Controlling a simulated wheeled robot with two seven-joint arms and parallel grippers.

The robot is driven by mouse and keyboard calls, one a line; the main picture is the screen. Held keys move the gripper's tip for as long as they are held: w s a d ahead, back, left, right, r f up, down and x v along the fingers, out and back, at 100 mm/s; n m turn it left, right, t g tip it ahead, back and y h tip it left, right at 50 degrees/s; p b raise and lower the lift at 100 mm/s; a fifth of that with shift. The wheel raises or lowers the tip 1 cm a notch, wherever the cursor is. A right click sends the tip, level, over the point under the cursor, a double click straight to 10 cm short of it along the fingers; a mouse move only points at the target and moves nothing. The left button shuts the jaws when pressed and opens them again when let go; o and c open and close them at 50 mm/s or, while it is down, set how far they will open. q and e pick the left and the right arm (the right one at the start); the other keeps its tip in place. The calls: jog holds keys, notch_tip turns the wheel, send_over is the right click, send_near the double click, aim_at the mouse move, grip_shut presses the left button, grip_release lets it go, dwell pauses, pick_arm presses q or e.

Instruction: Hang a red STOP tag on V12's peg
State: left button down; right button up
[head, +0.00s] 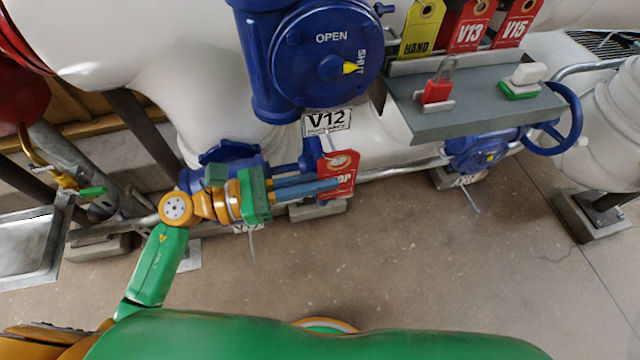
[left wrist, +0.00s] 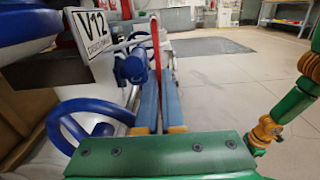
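My left gripper (head: 330,184) is shut on a red STOP tag (head: 343,165), which hangs upright just below the white V12 plate (head: 328,122). In the left wrist view the tag (left wrist: 155,48) is seen edge-on between the two blue fingers (left wrist: 160,100), and the V12 plate (left wrist: 91,32) is left of it. A thin pale rod or cord shows between plate and tag; I cannot tell whether the tag's hole is around a peg. The blue V12 valve (head: 325,55) has its yellow pointer toward SHUT. My right gripper is not in view.
A grey shelf (head: 480,112) right of V12 holds a red padlock (head: 437,91) and a green-white block (head: 523,82). A yellow HAND tag (head: 421,30) and red V13 (head: 471,27) and V15 (head: 516,25) tags stand behind. A metal tray (head: 30,245) is at left.

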pick_arm(q)
jog(key=shift+w+a, duration=0.1)
jog(key=shift+w, duration=0.1)
jog(key=shift+w, duration=0.1)
jog(key=shift+w+a+b, duration=0.25)
jog(key=shift+w+b, duration=0.45)
jog(key=shift+w, duration=0.1)
jog(key=shift+f, duration=0.1)
jog(key=shift+w+a+f+b, duration=0.1)
jog(key=shift+a+f+b, duration=0.2)
jog(key=shift+a+b, duration=0.35)
